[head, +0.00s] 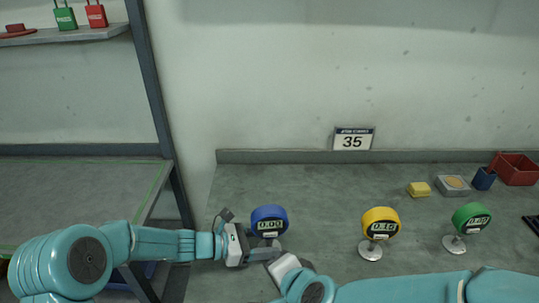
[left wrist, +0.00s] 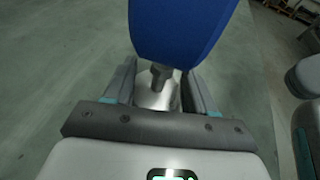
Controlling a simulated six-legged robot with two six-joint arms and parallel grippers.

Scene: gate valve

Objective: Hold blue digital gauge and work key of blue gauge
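The blue digital gauge (head: 269,221) stands upright on the bench, its display reading 0.00 above a pale label or key strip. My left gripper (head: 266,254) is at its stem, low under the round head. In the left wrist view the blue head (left wrist: 180,30) fills the top, and the fingers (left wrist: 160,85) lie either side of the metal stem (left wrist: 160,75), with gaps showing, so they look open around it. My right gripper (head: 285,268) shows as a white housing just right of and in front of the gauge's base; its fingertips are not clear.
A yellow gauge (head: 380,222) and a green gauge (head: 471,217) stand to the right. Behind them are a yellow block (head: 419,189), a grey tray (head: 453,194), a blue cup (head: 484,179) and a red bin (head: 514,169). A shelf rack (head: 155,90) stands at left. The bench behind the blue gauge is clear.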

